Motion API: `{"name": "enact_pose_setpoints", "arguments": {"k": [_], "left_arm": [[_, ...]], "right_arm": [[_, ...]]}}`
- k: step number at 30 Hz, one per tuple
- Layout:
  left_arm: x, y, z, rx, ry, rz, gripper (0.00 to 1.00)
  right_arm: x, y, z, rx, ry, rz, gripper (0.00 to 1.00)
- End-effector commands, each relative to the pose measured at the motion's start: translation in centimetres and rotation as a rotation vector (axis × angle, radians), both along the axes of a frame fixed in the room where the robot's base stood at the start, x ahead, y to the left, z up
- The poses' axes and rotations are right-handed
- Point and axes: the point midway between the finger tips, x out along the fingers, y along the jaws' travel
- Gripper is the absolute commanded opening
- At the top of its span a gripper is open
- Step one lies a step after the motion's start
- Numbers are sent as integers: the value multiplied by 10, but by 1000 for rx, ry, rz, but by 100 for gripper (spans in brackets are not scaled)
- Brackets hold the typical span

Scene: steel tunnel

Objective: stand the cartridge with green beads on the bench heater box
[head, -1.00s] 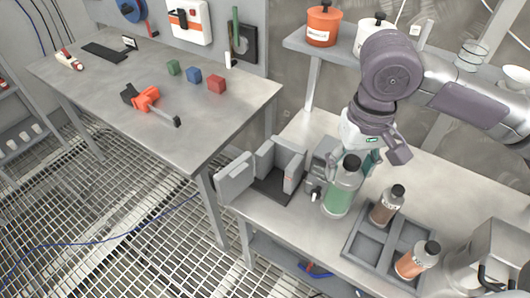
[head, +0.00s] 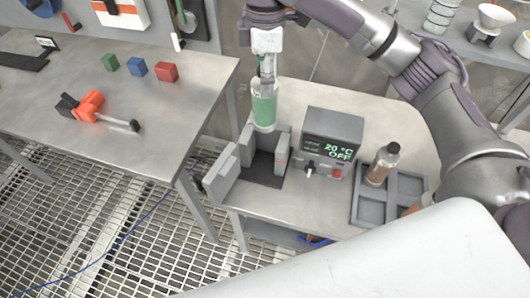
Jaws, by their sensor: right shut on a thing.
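The clear cartridge with green beads (head: 264,108) is upright in my right gripper (head: 266,76), which is shut around its upper part. The bench heater box (head: 247,146) is a grey open box with a dark floor and a door swung out to the left. Its control unit (head: 333,132) reads 20 °C and OFF. The cartridge's base shows at the upper edge of the box, above the dark floor in the picture. I cannot tell how high it hangs or whether it touches a wall. My left gripper is not in view.
A divided grey tray (head: 371,207) right of the control unit holds a brown cartridge (head: 383,164); an orange-brown one is mostly hidden. The left table (head: 140,165) carries coloured blocks and an orange tool (head: 90,104). Bench space behind the control unit is clear.

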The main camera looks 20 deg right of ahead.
Motion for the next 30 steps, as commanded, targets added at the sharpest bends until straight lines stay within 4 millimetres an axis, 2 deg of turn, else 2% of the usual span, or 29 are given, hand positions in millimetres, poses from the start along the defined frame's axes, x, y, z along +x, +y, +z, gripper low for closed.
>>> {"name": "enact_pose_setpoints", "arguments": {"k": [3, 12, 15, 23, 30], "left_arm": [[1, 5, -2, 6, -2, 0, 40], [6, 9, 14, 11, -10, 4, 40], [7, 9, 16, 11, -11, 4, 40], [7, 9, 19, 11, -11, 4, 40], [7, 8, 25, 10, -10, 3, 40]], "right_arm": [[-2, 0, -27, 1, 8, 6, 0], [-2, -1, -101, -2, 5, 3, 0], [-1, -1, -120, -1, 3, 4, 0], [-1, 0, -141, -1, 2, 3, 0], [-1, 0, -171, -1, 1, 3, 0]]}}
